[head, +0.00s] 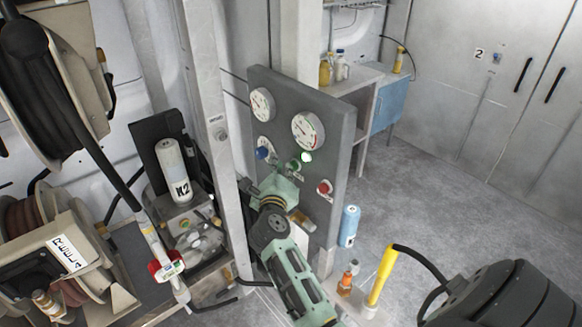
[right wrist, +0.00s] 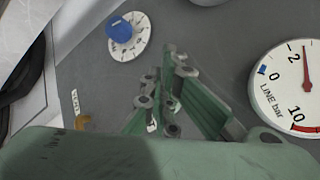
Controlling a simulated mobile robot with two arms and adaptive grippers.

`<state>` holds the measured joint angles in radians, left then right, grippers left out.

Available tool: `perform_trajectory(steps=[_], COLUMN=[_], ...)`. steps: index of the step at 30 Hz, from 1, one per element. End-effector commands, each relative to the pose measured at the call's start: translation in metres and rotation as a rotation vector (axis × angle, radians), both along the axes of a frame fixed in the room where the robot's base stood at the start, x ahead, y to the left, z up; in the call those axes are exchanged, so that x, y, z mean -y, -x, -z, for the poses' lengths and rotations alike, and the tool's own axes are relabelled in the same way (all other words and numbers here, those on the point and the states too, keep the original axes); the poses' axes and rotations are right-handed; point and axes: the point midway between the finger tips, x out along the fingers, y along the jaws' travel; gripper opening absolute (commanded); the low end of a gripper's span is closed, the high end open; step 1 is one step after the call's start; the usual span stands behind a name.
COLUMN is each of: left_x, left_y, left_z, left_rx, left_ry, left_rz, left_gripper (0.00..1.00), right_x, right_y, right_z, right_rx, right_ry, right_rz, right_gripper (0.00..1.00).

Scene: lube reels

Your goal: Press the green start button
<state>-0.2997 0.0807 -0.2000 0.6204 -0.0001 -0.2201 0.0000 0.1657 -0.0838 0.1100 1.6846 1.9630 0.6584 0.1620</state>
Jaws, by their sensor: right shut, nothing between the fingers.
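A grey upright panel (head: 335,135) carries the green start button (head: 295,164), with a small white round spot close beside it. A blue knob (head: 263,153) is to its left and a red button (head: 324,187) to its lower right. My right gripper (head: 280,180) is at the panel face, just below and left of the green button; contact cannot be told. In the right wrist view its fingers (right wrist: 160,95) are together and empty. They partly cover a label and no green button shows there. The blue knob (right wrist: 120,29) is above them. My left gripper is not in view.
Two gauges (head: 308,131) sit above the buttons; the LINE bar gauge (right wrist: 293,88) is right of the fingers. A pale post (head: 222,150) stands left of the panel. Hose reels (head: 60,250) are at the left. A blue cylinder (head: 349,226) and yellow handle (head: 382,275) stand to the right.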

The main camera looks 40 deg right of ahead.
Motion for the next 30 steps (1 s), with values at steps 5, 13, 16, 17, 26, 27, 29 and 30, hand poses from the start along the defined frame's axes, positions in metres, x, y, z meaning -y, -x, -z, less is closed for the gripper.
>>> perform_trajectory(steps=[5,13,16,17,26,27,29,30], left_x=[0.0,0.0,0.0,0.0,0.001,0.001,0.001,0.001], left_y=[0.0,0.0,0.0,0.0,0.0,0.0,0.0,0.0], left_z=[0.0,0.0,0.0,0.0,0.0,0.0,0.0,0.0], left_rx=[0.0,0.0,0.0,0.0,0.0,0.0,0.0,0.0], left_ry=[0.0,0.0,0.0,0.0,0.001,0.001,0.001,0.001], left_rz=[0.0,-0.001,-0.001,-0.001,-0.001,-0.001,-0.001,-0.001], left_gripper=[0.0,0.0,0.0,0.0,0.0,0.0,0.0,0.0], right_x=[0.002,-0.001,-0.005,-0.007,-0.017,-0.017,-0.017,-0.017], right_y=[0.0,0.0,0.001,0.001,0.002,0.002,0.002,0.002], right_z=[0.0,0.0,0.0,0.001,0.0,0.0,0.0,0.0], right_rx=[-0.001,-0.001,-0.001,-0.001,-0.002,-0.002,-0.001,-0.001], right_ry=[0.001,0.001,0.001,0.001,0.001,0.001,0.001,0.001], right_rz=[0.001,0.002,0.002,0.002,0.002,0.002,0.002,0.001], right_gripper=[0.0,0.0,0.0,0.0,0.0,0.0,0.0,0.0])
